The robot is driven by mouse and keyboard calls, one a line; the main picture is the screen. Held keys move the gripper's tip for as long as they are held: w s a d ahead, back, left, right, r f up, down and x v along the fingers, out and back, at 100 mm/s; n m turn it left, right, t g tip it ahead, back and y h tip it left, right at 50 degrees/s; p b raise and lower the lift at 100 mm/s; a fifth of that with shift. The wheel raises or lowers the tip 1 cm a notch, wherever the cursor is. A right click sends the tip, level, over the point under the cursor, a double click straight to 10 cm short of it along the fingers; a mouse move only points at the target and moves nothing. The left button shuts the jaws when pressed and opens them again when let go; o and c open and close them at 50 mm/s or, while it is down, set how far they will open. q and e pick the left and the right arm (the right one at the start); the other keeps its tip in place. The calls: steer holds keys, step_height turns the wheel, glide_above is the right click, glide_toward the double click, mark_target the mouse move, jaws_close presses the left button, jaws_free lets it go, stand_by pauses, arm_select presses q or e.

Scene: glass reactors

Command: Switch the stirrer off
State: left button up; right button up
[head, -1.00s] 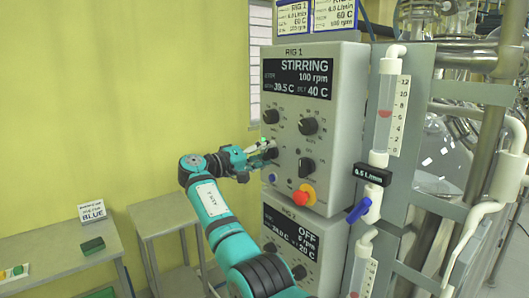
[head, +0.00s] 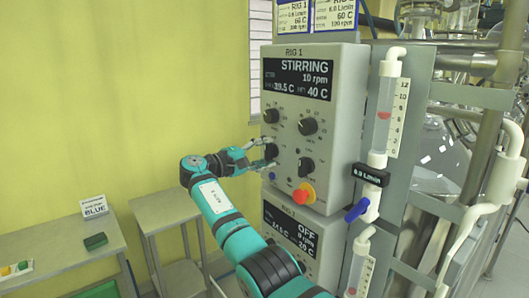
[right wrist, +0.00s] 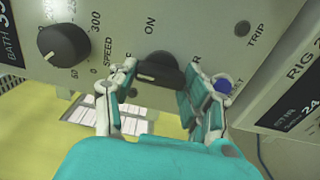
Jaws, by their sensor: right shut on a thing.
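The RIG 1 control box (head: 340,110) has a lit display (head: 297,79) that reads STIRRING, 10 rpm. My right gripper (head: 262,152) is at the left side of its front panel. In the right wrist view, the right gripper (right wrist: 158,95) is shut on a black switch knob (right wrist: 160,68), with a finger on each side. The word ON is printed by this knob. The fingers partly hide the other lettering around it. In the head view the knob (head: 271,151) is partly covered by the fingertips. My left gripper is not in view.
A speed knob (right wrist: 65,43) and a blue button (right wrist: 222,86) flank the gripped knob. A red mushroom button (head: 303,193) sits lower on the panel. The RIG 2 box (head: 292,238) below reads OFF. A flow tube (head: 383,115) stands at the right.

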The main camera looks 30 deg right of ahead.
stand_by(0.3)
steer(key=o, duration=1.2)
steer(key=shift+c, duration=0.2)
steer(key=shift+a, duration=0.15)
steer(key=a, duration=1.1)
steer(key=shift+s+a, duration=0.4)
